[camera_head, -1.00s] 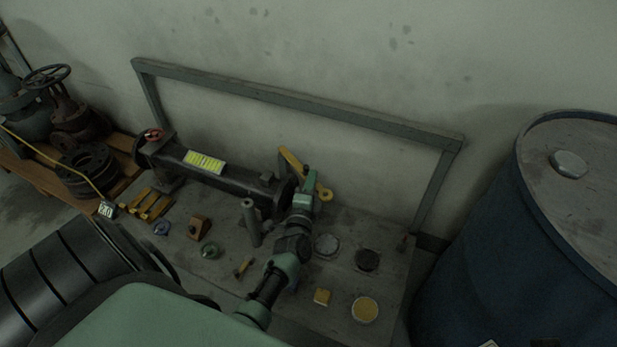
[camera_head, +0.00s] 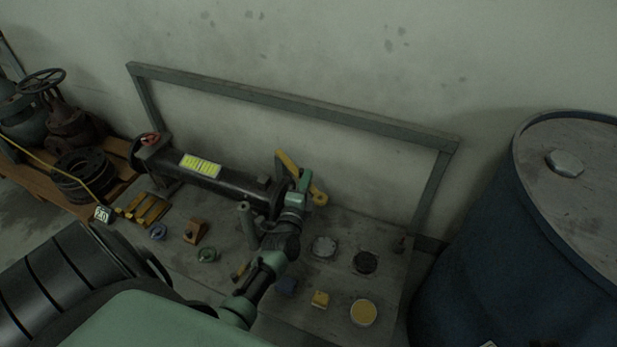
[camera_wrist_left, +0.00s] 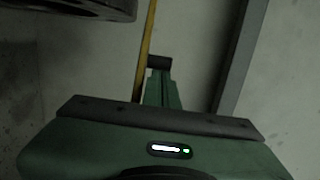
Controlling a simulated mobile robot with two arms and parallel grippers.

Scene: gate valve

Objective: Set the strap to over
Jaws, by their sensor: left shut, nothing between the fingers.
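A yellow strap-like bar (camera_head: 287,162) stands at the right end of the dark pipe (camera_head: 228,182), leaning up to the left. A yellow ring-ended piece (camera_head: 319,196) shows on the other side of my gripper; I cannot tell whether both are one part. My left gripper (camera_head: 304,174) is shut and empty, right beside the yellow bar. It hides the middle of the bar and part of the pipe's end. In the left wrist view the yellow bar (camera_wrist_left: 147,45) runs upright just left of the closed fingertips (camera_wrist_left: 159,64). I cannot tell whether they touch. My right gripper is not in view.
The bench holds a grey post (camera_head: 247,222), an orange block (camera_head: 195,231), a blue block (camera_head: 286,286), a yellow block (camera_head: 320,299) and round discs (camera_head: 364,312). A grey frame (camera_head: 290,102) stands behind the pipe. A blue drum (camera_head: 490,240) stands at right.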

